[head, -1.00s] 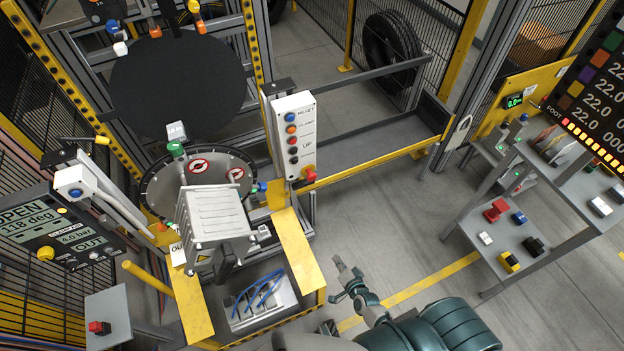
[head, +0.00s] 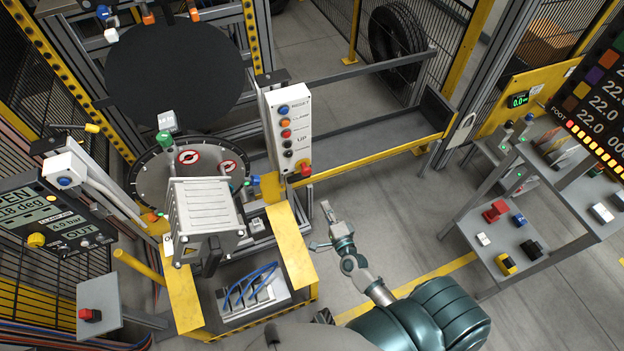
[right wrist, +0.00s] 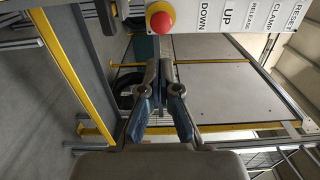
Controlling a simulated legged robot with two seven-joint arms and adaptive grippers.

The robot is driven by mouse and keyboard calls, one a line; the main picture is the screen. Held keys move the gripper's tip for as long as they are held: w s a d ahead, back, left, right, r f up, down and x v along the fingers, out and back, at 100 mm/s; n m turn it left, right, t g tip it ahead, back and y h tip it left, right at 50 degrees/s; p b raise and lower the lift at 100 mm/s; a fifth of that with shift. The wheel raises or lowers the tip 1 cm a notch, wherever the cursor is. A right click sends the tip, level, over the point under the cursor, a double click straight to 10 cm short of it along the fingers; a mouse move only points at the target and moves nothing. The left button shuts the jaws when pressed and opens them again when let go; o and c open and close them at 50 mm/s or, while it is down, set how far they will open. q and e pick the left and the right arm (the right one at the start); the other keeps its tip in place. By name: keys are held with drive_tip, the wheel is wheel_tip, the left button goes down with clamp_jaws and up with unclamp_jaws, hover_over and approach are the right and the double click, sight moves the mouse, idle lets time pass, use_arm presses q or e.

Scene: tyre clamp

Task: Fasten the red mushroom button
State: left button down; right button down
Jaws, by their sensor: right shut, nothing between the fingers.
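The red mushroom button (head: 306,169) sits at the lower end of the white control panel (head: 289,130), below a column of small round buttons. In the right wrist view the same red button (right wrist: 160,18) shows as a round red cap on a yellow collar, at the top of the picture. My right gripper (head: 326,207) is below and slightly right of the button in the head view, apart from it. Its fingers (right wrist: 160,66) are shut and empty, pointing toward the panel's lower end. My left gripper is not in view.
A yellow-edged frame (head: 291,245) stands left of my right gripper. A yellow-edged rail (head: 385,157) runs behind it. Another red button (head: 90,315) sits on a grey plate at lower left. A shelf stand (head: 520,240) is at right, with clear floor between.

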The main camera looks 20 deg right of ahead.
sight(308, 174)
drive_tip(key=w, duration=1.1)
drive_tip(key=shift+w+a, duration=0.1)
drive_tip(key=shift+w, duration=0.05)
drive_tip(key=shift+w+d, duration=0.2)
drive_tip(key=shift+w, duration=0.3)
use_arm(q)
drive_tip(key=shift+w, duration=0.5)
use_arm(e)
drive_tip(key=shift+d, duration=0.15)
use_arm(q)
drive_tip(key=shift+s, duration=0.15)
use_arm(e)
drive_tip(key=shift+w, duration=0.2)
drive_tip(key=shift+w+a+b, duration=0.2)
drive_tip(key=shift+w+b, duration=0.35)
drive_tip(key=shift+w, duration=0.4)
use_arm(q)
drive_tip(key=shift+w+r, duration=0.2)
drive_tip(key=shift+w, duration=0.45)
use_arm(e)
drive_tip(key=shift+r, duration=0.15)
